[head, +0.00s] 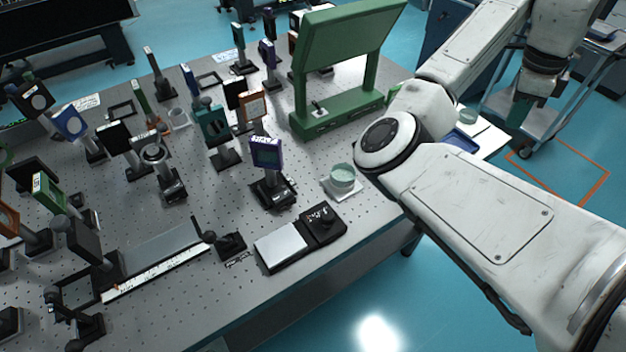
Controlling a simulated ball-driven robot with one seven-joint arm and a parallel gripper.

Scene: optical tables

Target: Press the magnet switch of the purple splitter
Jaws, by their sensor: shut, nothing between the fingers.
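A splitter with a purple frame (266,153) stands upright on a short post near the front middle of the optical table. Its black magnet base (273,192) sits on the perforated top; the switch on it is too small to make out clearly. Another dark purple-framed optic (268,52) stands farther back. My arm reaches in from the right and folds back at the elbow. My gripper (521,118) points down at the upper right, small and dark, shut and empty, well away from the splitter and beyond the table's right side.
A shallow round dish (342,178) stands right of the splitter, and a black balance with a silver plate (281,247) lies in front. A green frame (340,122) stands behind. Several mounted optics crowd the left. My elbow hangs near the table's right edge.

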